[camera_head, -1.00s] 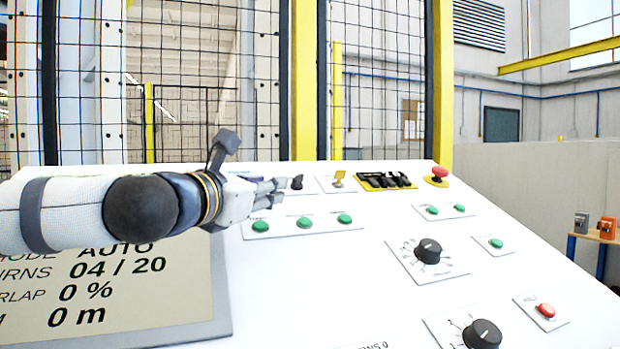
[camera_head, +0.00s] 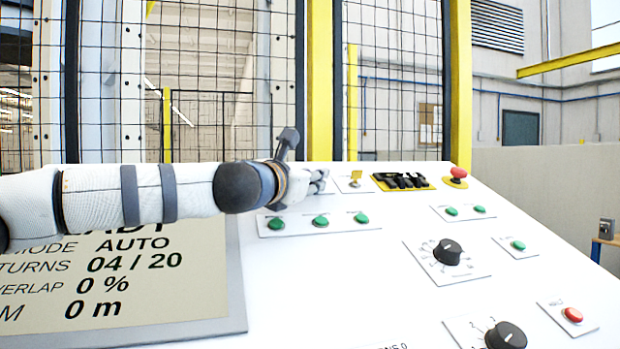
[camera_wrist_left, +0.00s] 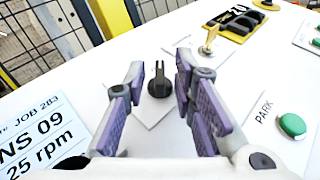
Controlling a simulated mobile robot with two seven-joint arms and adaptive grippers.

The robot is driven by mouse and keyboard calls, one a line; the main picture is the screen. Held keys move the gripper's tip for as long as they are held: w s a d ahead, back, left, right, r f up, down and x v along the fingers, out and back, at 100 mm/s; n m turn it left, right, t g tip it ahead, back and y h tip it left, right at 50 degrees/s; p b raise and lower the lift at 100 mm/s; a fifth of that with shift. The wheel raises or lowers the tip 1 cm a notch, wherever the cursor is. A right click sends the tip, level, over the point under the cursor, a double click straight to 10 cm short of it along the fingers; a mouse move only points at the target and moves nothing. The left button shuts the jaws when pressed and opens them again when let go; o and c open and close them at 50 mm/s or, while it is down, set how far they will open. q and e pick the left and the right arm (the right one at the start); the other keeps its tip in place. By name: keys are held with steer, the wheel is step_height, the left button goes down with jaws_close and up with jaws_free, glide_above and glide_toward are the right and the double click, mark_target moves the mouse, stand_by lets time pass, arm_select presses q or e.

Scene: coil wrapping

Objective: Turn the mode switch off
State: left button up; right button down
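The mode switch, as I take it, is a black rotary knob (camera_wrist_left: 159,82) on a white plate in the left wrist view. Its pointer ridge points toward the top of that picture. In the head view it is hidden behind my left gripper (camera_head: 320,180), which reaches over the sloping panel from the left. In the left wrist view the gripper's purple-padded fingers (camera_wrist_left: 159,70) are open, one on each side of the knob, with gaps between. Whether the fingertips are down at knob height I cannot tell. My right gripper is in neither view.
Green buttons (camera_head: 320,221) lie nearer. A display (camera_head: 120,280) reading AUTO is at the lower left. A mesh fence stands behind the panel.

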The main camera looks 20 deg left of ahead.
arm_select(q)
jaws_close()
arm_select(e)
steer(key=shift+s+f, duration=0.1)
arm_select(q)
steer(key=shift+n+y, duration=0.4)
steer(key=shift+y, duration=0.1)
steer(key=n+y, duration=0.1)
steer(key=n+y+b, duration=0.1)
steer(key=shift+w+d+f+t+y, duration=0.15)
steer(key=shift+d+t+y, duration=0.1)
steer(key=shift+t+y, duration=0.15)
steer(key=n+y, duration=0.3)
steer(key=y, duration=0.1)
steer(key=n+y, duration=0.2)
steer(key=shift+d+n+g+b, duration=0.3)
steer(key=shift+g+b, duration=0.1)
steer(key=shift+d+n+g+y+b, duration=0.1)
steer(key=shift+n+g+y+b, duration=0.2)
steer(key=shift+n+g+y, duration=0.9)
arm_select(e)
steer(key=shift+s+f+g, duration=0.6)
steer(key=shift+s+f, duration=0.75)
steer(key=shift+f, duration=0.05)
arm_select(q)
steer(key=shift+n+y, duration=0.6)
steer(key=shift+y, duration=0.1)
